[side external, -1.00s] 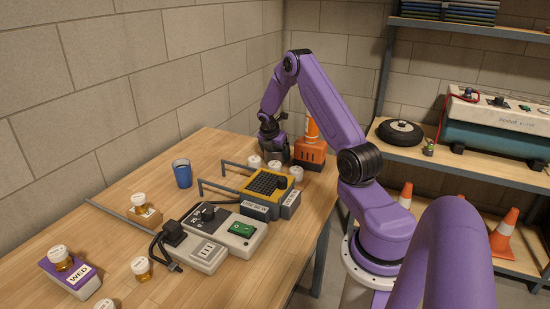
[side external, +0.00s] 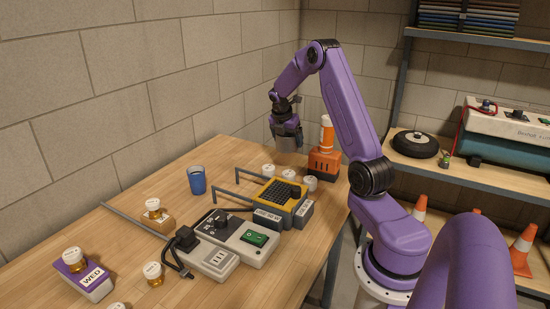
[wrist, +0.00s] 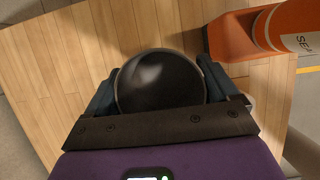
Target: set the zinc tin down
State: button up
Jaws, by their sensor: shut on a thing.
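My gripper (side external: 287,129) is over the far end of the wooden table, shut on a grey round tin, the zinc tin (side external: 289,144). In the wrist view the tin (wrist: 160,82) is a dark, glossy disc between the two fingers (wrist: 160,92), which press on its left and right sides. In the side view its lower end appears raised above the table top. The tin's side is mostly hidden in the wrist view, and no label shows.
White-capped jars (side external: 268,170), a yellow-framed keypad unit (side external: 277,192) and a blue cup (side external: 196,180) stand nearer. Bare table (wrist: 40,65) shows left of the tin.

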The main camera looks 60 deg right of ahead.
jog(key=a+r, duration=0.3)
jog(key=a, duration=1)
jog(key=w+d+f, duration=0.2)
jog(key=w+f, duration=0.1)
jog(key=w, duration=0.1)
jog(key=w+d+f, duration=0.2)
jog(key=w+f, duration=0.1)
jog(key=w, duration=0.1)
jog(key=w+d+f, duration=0.2)
jog(key=w+f, duration=0.1)
jog(key=w, duration=0.1)
jog(key=shift+w+d+f, duration=0.2)
jog(key=shift+d, duration=0.2)
jog(key=shift+w+d+f, duration=0.1)
jog(key=shift+f, duration=1.65)
jog(key=shift+f, duration=0.1)
